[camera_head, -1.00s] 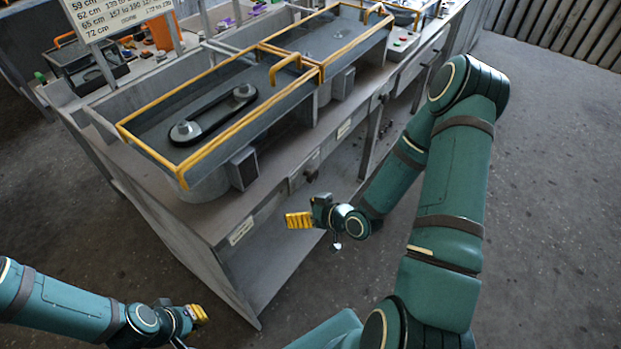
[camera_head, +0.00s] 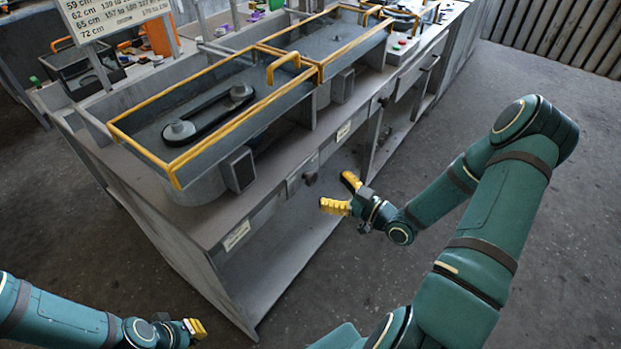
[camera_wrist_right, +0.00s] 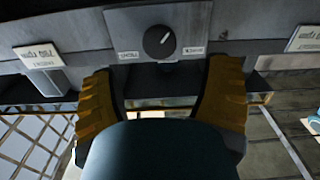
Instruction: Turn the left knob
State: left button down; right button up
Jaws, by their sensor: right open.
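The left knob (camera_head: 311,178) is a small dark round knob on the front edge of the workbench. In the right wrist view a black knob (camera_wrist_right: 159,41) with a white pointer line tilted up to the right sits on a grey plate, with a small label on either side. My right gripper (camera_head: 342,194) is open and empty, just in front of and right of the left knob. Its two yellow fingers, apart, flank the space below the knob in the wrist view (camera_wrist_right: 161,78). My left gripper (camera_head: 196,328) hangs low at the bottom left; its jaw gap is not clear.
A second dark knob (camera_head: 383,100) is further right on the bench front. A size chart (camera_head: 112,12) stands at the back left. Floor in front of the bench is clear.

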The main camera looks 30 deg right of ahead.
aim_at(314, 179)
jog(key=x, duration=0.7)
jog(key=shift+w+b, duration=0.25)
jog(key=shift+b, duration=0.15)
jog(key=c, duration=1.2)
